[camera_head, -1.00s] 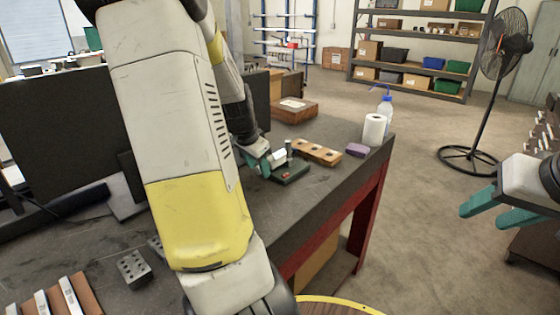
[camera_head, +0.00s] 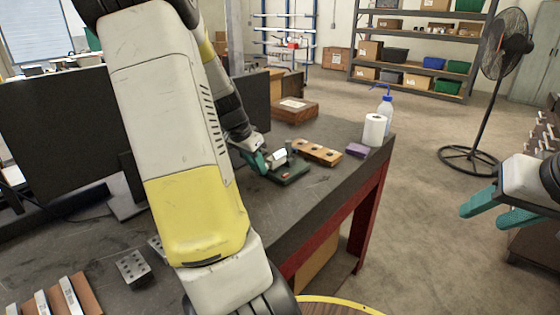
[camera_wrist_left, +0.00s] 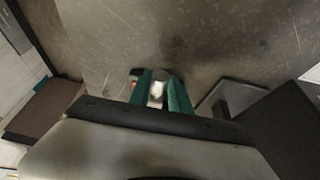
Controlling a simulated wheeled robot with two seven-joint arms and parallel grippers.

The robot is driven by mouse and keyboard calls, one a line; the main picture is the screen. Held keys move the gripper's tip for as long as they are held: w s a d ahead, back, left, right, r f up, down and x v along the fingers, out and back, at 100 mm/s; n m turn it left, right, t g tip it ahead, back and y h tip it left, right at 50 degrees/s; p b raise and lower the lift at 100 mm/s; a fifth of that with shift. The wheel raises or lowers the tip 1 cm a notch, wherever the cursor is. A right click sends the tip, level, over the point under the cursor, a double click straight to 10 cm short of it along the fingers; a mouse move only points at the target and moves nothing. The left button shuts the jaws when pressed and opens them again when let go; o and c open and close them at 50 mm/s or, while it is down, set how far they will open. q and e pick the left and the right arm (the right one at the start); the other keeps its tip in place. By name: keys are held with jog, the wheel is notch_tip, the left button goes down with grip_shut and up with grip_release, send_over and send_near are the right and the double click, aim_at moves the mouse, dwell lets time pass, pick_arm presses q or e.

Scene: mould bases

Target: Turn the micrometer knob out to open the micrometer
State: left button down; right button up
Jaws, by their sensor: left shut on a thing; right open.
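The micrometer (camera_head: 280,158) is a small silvery device on a dark green base (camera_head: 292,174) on the bench, near its right edge. My left gripper (camera_head: 262,162) is at the left end of the micrometer, its teal fingers shut on the knob, which is mostly hidden by them. In the left wrist view the teal fingers (camera_wrist_left: 161,90) close around a bright metal piece, the micrometer knob (camera_wrist_left: 156,92). How far the micrometer is open is too small to tell. My right gripper (camera_head: 497,206) is open and empty at the right, off the bench.
A wooden block with holes (camera_head: 318,153), a purple block (camera_head: 357,150), a paper roll (camera_head: 374,130) and a spray bottle (camera_head: 386,108) stand right of the micrometer. A brown box (camera_head: 295,110) lies behind. A dark monitor (camera_head: 65,140) stands at the left. Bare bench lies in front.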

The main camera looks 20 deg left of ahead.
pick_arm(q)
jog(key=h, duration=0.2)
jog(key=a+n+g+h, duration=0.1)
jog(key=h, duration=0.1)
jog(key=shift+w+f, duration=0.1)
jog(key=shift+f, duration=0.05)
jog(key=shift+h, duration=0.4)
jog(key=c, duration=1.2)
grip_release()
jog(key=v, duration=0.7)
jog(key=shift+a+r, duration=0.15)
jog(key=shift+r, duration=0.25)
